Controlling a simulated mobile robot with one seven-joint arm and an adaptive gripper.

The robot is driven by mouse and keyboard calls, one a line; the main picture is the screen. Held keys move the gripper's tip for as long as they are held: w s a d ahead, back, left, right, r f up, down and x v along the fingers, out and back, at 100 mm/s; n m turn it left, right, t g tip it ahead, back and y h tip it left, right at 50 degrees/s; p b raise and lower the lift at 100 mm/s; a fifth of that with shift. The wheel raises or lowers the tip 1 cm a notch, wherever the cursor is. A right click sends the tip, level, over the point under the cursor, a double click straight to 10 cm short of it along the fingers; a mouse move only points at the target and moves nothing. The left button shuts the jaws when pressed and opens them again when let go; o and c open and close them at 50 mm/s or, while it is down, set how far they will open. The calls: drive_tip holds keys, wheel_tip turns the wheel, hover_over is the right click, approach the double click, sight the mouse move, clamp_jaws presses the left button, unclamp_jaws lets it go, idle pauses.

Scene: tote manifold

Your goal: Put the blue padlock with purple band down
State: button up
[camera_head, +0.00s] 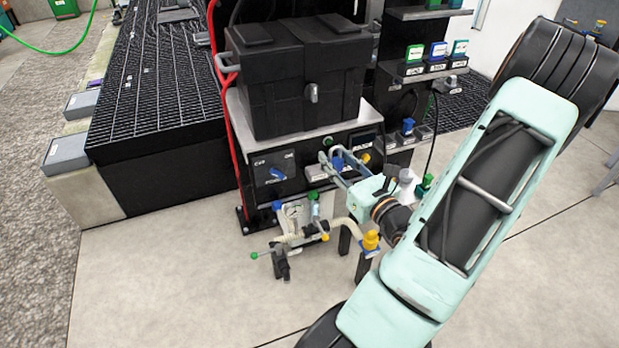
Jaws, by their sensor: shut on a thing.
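My gripper (335,161) reaches in from the right, in front of the black panel below the dark tote. Its two long pale fingers are shut on a small blue thing, which looks like the blue padlock (339,160). The padlock is small in this view and partly hidden by the fingers. I cannot make out its purple band. I cannot tell whether it touches the panel or shelf behind it.
A black tote (290,95) stands above the panel, which has a blue switch handle (278,174). A pipe manifold (300,228) with a gauge and coloured knobs stands below. A small shelf (420,72) at right holds coloured boxes. Open floor lies in front.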

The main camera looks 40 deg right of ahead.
sight(311, 157)
drive_tip(key=w+d+f+b, duration=0.1)
drive_tip(key=w+f, duration=0.1)
drive_tip(key=w, duration=0.2)
drive_tip(key=w+d+f+b, duration=0.1)
drive_tip(key=w+f, duration=0.2)
drive_tip(key=w+d+f+b, duration=0.1)
drive_tip(key=w+d+f, duration=0.1)
drive_tip(key=w+f, duration=0.1)
drive_tip(key=shift+w+f, duration=0.25)
drive_tip(key=shift+w, duration=0.6)
drive_tip(key=shift+w+d+f+b, duration=0.15)
drive_tip(key=shift+w+f+b, duration=0.15)
drive_tip(key=shift+f+b, duration=0.05)
drive_tip(key=f+b, duration=0.1)
drive_tip(key=f, duration=0.2)
drive_tip(key=shift+w+f, duration=0.2)
drive_tip(key=shift+f, duration=0.1)
drive_tip(key=o, duration=0.7)
drive_tip(key=shift+f, duration=0.15)
drive_tip(key=o, duration=0.5)
